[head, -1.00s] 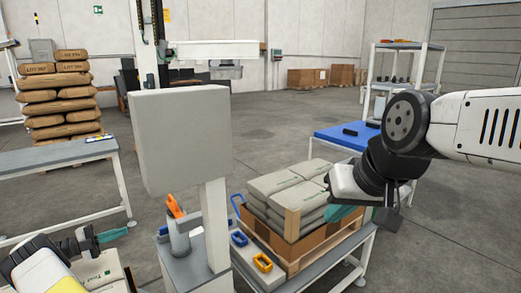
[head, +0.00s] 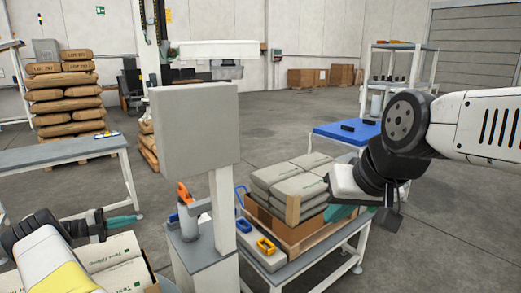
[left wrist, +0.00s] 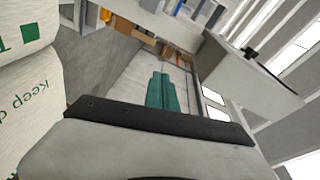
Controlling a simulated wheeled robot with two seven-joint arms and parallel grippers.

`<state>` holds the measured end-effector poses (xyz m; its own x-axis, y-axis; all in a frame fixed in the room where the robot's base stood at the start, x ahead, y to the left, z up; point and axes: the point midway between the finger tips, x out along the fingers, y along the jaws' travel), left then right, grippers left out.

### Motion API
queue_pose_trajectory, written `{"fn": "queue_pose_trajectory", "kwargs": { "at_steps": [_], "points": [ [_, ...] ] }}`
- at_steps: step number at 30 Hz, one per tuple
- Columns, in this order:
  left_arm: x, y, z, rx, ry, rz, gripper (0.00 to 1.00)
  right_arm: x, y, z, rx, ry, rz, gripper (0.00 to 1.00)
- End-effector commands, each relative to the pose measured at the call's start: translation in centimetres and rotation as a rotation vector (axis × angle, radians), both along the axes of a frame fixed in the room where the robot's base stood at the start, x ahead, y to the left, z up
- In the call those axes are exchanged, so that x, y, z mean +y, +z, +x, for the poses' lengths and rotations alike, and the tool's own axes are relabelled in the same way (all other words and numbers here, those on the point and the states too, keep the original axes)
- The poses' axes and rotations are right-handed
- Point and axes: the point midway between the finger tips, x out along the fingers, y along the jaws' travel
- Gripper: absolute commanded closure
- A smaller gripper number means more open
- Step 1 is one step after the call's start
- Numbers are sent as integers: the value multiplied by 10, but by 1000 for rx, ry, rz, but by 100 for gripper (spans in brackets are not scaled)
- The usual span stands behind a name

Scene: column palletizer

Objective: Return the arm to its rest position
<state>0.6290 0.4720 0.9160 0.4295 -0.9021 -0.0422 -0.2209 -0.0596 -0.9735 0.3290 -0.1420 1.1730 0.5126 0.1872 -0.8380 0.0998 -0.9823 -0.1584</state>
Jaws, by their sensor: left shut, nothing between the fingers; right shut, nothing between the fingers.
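My left gripper (head: 122,220) is at the lower left of the head view, shut and empty, just above pale printed bags (head: 112,258). Its teal fingers lie together in the left wrist view (left wrist: 167,92), with pale bags (left wrist: 28,110) close at the left edge. My right gripper (head: 340,212) is shut and empty beside the grey bags (head: 292,180) stacked in an open carton on a pallet. My right arm partly hides it, and I cannot tell whether it touches the carton.
A grey box on a post (head: 195,130) stands between my arms, beside an orange-topped bottle (head: 187,215). A grey table (head: 60,154) is at left, with brown sacks (head: 65,95) behind. A blue-topped table (head: 345,134) is at right. The floor beyond is open.

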Motion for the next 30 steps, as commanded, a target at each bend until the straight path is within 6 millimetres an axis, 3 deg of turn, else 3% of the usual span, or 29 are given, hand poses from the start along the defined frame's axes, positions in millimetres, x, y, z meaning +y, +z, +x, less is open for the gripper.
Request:
{"fn": "queue_pose_trajectory", "kwargs": {
  "at_steps": [8, 12, 17, 23, 30],
  "points": [
    [-48, 54, 23, -178, -121, 240, 100, 0, 0, 0, 0, 0, 0, 100],
    [-90, 96, 29, -345, -238, 427, 100, 0, 0, 0, 0, 0, 0, 100],
    [-145, 143, 20, -589, -418, 657, 100, 0, 0, 0, 0, 0, 0, 100],
    [-210, 199, -15, -956, -696, 929, 100, 0, 0, 0, 0, 0, 0, 100],
    [-273, 250, -87, -1473, -1104, 1186, 100, 0, 0, 0, 0, 0, 0, 100]
  ]
}}
